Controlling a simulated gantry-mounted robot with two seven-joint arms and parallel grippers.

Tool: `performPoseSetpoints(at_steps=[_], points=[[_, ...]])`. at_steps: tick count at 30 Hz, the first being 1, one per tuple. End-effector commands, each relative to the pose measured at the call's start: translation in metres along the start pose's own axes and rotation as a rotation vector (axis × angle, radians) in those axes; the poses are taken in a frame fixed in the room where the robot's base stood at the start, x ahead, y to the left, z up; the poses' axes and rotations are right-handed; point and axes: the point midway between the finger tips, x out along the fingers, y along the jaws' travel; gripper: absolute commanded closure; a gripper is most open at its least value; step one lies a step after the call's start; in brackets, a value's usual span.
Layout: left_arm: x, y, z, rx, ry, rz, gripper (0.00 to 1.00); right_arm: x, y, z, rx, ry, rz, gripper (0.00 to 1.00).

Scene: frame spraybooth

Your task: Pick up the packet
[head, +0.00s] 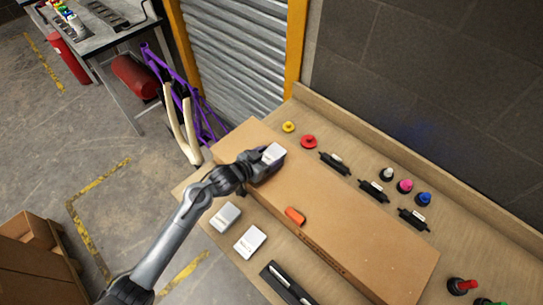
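A small white packet (273,153) shows at the end of my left arm, over the far left end of the long brown box. My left gripper (271,160) is dark and appears closed around this packet; the fingertips are partly hidden by it. Two similar white packets lie on the bench along the near side of the box, one a little tilted in view (225,217) and one flatter with print on it (250,241). My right gripper is not in view.
The long brown box (365,245) fills the bench middle, with an orange item (295,215) on it. Behind it are black items, coloured knobs, a red disc (308,142) and a yellow disc (288,127). A black tray (286,283) lies in front. A purple frame (190,95) stands left.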

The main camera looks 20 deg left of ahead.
Motion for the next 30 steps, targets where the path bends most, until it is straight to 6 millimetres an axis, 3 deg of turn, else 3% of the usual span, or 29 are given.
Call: performPoseSetpoints(at_steps=[1,6,20,27,30], points=[[0.000,0.000,0.000,0.000,0.000,0.000,0.39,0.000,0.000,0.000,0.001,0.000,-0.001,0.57],[0.000,0.000,0.000,0.000,0.000,0.000,0.63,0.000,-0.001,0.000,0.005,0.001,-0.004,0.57],[-0.004,0.000,-0.009,0.001,0.002,0.000,0.63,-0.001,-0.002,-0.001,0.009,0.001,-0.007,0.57],[-0.017,-0.001,-0.043,0.003,0.005,0.000,0.63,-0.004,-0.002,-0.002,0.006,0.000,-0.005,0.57],[-0.016,0.024,-0.054,0.000,0.005,0.005,0.63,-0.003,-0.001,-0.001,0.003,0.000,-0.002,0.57]])
